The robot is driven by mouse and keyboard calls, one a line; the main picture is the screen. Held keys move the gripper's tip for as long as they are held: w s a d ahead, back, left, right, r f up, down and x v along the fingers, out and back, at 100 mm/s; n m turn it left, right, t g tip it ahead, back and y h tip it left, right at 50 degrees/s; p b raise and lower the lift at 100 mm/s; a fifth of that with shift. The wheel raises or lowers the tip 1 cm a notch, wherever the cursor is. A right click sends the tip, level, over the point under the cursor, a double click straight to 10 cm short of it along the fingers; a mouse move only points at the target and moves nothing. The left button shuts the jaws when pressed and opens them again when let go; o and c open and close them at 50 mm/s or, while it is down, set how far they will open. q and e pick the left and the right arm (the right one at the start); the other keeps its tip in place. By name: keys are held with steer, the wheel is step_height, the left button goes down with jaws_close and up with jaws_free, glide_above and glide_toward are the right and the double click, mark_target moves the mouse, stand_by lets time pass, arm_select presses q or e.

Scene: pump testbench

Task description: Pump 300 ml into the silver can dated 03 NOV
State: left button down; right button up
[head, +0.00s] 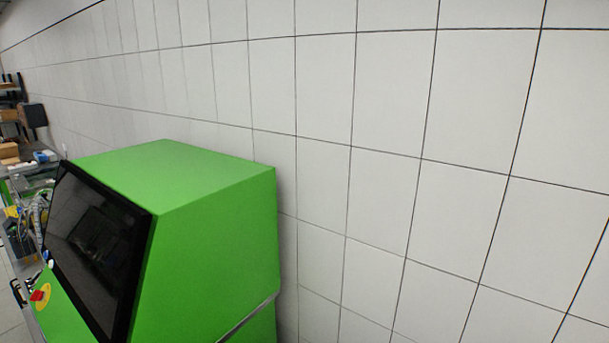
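No silver can and no date label show in the head view. A green cabinet (215,235) stands at the lower left, with a dark, reflective screen (95,245) on its slanted left face. A red knob on a yellow disc (40,295) sits below the screen. I cannot tell from this view whether the cabinet belongs to the pump testbench. Neither of my grippers is in view.
A white tiled wall (400,130) fills the right and the back, close behind the cabinet. At the far left edge, a cluttered bench (30,180) holds small boxes and cables, partly cut off. A little floor shows at the lower left.

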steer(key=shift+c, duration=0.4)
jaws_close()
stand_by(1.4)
